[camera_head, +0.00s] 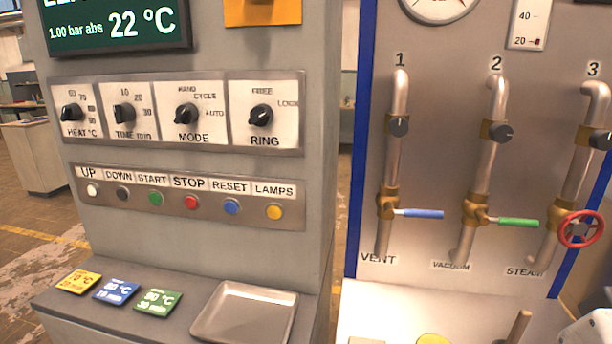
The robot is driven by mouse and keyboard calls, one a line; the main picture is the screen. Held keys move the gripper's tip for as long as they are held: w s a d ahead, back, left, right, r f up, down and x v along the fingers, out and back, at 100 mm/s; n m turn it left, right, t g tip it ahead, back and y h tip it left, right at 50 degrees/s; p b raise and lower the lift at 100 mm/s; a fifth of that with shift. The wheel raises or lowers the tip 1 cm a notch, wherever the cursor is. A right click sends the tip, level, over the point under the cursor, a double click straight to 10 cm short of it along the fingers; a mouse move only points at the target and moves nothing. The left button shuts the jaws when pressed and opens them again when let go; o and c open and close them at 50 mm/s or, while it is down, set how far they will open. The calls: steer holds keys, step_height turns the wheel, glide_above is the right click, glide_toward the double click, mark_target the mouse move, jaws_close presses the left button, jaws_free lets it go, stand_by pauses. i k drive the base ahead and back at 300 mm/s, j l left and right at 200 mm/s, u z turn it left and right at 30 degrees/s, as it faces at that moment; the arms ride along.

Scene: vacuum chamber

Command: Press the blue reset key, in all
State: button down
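The blue reset key (232,207) is a small round button under the label RESET. It sits in a metal key strip (170,216) on the grey control column. To its left is the red STOP key (191,202), and to its right is the yellow LAMPS key (274,212). Nothing covers the blue key. I cannot tell whether it is pressed in. My gripper is not in view.
Above the strip are dials for heat, time, mode and ring (261,115). A display (115,30) reads 22 °C. Below are coloured cards (158,302) and a metal tray (245,315) on a ledge. Right stands a pipe panel (445,150) with a red handwheel (581,229).

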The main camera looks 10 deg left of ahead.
mark_target(231, 208)
steer(key=u, duration=1.25)
